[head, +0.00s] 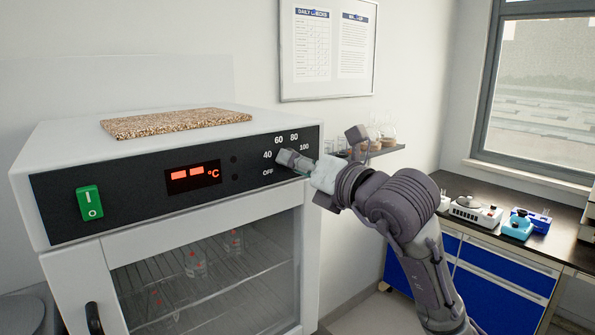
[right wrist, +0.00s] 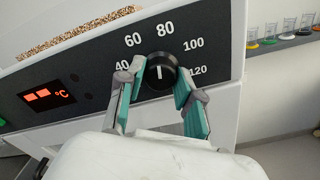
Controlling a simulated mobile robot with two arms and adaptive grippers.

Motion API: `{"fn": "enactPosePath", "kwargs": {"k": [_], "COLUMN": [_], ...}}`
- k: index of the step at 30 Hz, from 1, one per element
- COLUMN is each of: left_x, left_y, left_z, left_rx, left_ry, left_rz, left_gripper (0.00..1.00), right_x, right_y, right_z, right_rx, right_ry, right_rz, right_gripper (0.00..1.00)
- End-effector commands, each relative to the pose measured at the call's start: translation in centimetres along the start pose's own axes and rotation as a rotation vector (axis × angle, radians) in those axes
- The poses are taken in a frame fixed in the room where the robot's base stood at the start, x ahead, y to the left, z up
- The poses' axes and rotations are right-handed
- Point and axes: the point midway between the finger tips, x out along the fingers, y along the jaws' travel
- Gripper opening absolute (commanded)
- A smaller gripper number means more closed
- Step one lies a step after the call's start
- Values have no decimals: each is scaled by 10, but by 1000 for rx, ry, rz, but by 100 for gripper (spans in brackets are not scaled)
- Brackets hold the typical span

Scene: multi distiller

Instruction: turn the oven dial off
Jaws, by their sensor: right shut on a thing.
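The oven (head: 85,158) stands at the left with a black control panel. Its dial (right wrist: 161,72) is a round black knob with a white pointer line, seen in the right wrist view. The line stands nearly upright, toward the gap between 60 and 80. My right gripper (right wrist: 160,80) has one green-padded finger on each side of the dial and is shut on it. In the head view the right gripper (head: 288,159) hides most of the dial; the OFF mark (head: 268,172) shows at its lower left. My left gripper is not in view.
A green power switch (head: 90,203) and a lit red display (head: 192,177) are on the panel. A speckled slab (head: 176,123) lies on the oven top. A shelf with flasks (head: 383,150) is behind my right arm. A bench with instruments (head: 475,211) stands at the right.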

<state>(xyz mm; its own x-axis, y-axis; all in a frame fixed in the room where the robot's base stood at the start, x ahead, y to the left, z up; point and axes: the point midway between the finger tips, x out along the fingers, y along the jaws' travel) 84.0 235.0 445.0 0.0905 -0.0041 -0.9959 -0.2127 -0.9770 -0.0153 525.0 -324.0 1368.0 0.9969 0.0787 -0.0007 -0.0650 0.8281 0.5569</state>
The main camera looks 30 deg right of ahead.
Motion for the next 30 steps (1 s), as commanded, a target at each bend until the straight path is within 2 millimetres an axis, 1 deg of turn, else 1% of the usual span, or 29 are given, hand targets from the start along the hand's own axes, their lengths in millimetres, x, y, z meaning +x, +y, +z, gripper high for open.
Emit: {"fn": "enactPosePath", "kwargs": {"k": [1,12,21,30], "left_x": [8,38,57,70], "left_y": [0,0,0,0], "left_z": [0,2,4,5], "left_rx": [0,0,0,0], "left_ry": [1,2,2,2], "left_rz": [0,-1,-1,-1], "left_gripper": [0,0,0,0], "right_x": [0,-1,-1,0], "right_y": [-2,-3,-3,-2], "right_z": [-2,-1,0,0], "right_rx": [-44,-394,-678,-962], "right_ry": [-5,-6,-5,-4], "right_rz": [0,-2,-3,-3], "right_gripper": [0,0,0,0]}}
